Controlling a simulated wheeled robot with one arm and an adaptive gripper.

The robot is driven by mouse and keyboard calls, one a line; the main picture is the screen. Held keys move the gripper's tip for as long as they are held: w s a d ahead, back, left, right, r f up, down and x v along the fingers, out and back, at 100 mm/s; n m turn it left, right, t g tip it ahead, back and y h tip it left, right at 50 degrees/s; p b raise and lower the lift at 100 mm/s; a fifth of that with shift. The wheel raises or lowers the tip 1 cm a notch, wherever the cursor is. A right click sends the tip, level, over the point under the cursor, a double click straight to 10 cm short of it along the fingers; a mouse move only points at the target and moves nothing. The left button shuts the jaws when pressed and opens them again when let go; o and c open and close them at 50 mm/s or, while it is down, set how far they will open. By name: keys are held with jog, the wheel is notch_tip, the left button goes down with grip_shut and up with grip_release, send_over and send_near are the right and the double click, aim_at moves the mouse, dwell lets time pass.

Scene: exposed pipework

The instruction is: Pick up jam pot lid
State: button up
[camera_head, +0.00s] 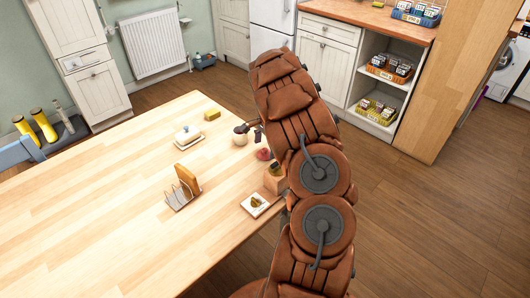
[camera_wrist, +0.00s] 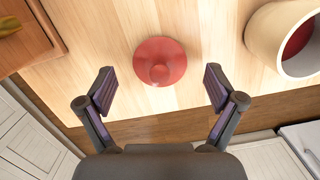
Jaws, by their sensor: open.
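The jam pot lid (camera_wrist: 159,62) is a red round disc with a small knob, lying knob up on the wooden table. In the head view it is the small red shape (camera_head: 263,154) beside my arm. My gripper (camera_wrist: 160,84) is open and empty, with its two dark fingers spread wide to either side in the wrist view. The lid sits centred between them and slightly beyond the tips, apart from both. In the head view my gripper (camera_head: 248,129) is small and partly hidden by my arm. A cream pot (camera_wrist: 258,38) with red inside stands open right of the lid.
A wooden box (camera_wrist: 40,30) stands left of the lid; it also shows in the head view (camera_head: 275,182). The table (camera_head: 90,210) also holds a toast rack (camera_head: 183,192), a butter dish (camera_head: 187,136), a small plate (camera_head: 247,207) and a yellow block (camera_head: 212,115). The table's left part is clear.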

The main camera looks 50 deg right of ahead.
jog(key=shift+a+f, duration=0.1)
jog(key=shift+f, duration=0.55)
jog(key=shift+c, duration=0.3)
jog(key=c, duration=1.2)
jog(key=shift+c, duration=0.2)
